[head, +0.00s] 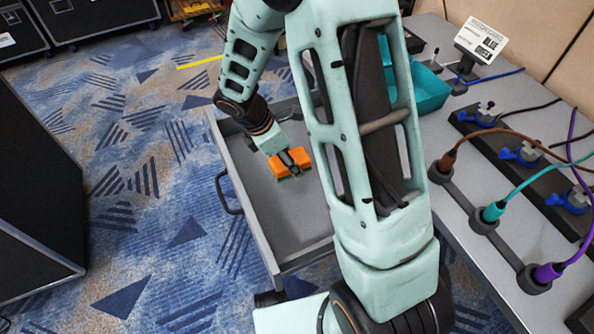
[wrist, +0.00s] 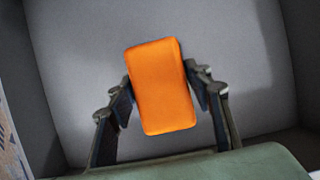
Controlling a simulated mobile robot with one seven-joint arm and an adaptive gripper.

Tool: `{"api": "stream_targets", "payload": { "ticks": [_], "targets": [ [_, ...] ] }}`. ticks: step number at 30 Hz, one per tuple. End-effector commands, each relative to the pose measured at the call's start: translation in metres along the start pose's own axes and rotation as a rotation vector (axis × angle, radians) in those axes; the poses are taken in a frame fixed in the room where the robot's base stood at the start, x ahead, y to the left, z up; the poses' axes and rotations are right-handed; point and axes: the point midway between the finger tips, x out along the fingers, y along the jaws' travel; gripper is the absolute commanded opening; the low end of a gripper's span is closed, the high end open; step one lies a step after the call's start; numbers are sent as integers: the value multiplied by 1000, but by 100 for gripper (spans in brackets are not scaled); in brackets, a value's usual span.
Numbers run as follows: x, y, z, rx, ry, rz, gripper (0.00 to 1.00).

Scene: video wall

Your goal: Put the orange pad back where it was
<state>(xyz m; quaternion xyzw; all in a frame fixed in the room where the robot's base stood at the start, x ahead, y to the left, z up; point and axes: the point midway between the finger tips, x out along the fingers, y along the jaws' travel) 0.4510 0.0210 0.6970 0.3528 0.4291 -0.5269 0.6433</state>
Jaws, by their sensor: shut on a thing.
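The orange pad (head: 281,165) is a small block in my gripper (head: 294,166), over the open grey drawer (head: 262,222) in the head view. In the wrist view, the orange pad (wrist: 161,87) sits between the two dark fingers of my gripper (wrist: 160,95), slightly tilted. The fingers are shut on its long sides. The drawer's grey floor (wrist: 80,45) lies behind the pad. I cannot tell whether the pad touches that floor. My upper arm hides part of the drawer's right side in the head view.
A grey table (head: 458,224) at right carries a teal bin (head: 429,92), a sign card (head: 482,40) and brown, teal and purple cables in sockets. A black case (head: 38,190) stands at left. Patterned carpet (head: 150,130) lies open between the case and the drawer.

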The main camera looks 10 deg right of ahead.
Motion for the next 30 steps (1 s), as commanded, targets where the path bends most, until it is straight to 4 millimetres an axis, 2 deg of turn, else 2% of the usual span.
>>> {"api": "stream_targets", "payload": {
  "ticks": [1,3,12,18,29,30],
  "targets": [
    [13,3,1,2,0,-1,24],
    [22,7,4,1,1,0,24],
    [44,14,10,2,0,0,24],
    [70,14,-2,-1,0,0,24],
    [73,14,-3,1,0,1,24],
    [73,14,-3,1,0,1,47]
  ]
}}
